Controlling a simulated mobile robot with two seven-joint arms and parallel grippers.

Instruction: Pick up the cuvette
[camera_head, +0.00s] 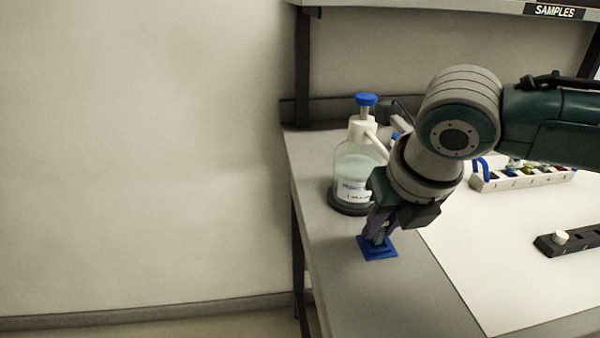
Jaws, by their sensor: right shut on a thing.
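My right gripper (376,232) comes down from the upper right. It points down at a small blue square stand (379,252) on the grey bench top. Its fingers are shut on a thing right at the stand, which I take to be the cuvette. The cuvette itself is hidden by the fingers and wrist, so I cannot tell whether it is clear of the stand. My left gripper is not in view.
A dispenser bottle (351,172) with a blue knob stands just behind my right gripper. A white numbered rack (524,181) stands at the right, and a black strip holder (572,240) lies nearer. A shelf (430,6) runs overhead. The bench's front left is clear.

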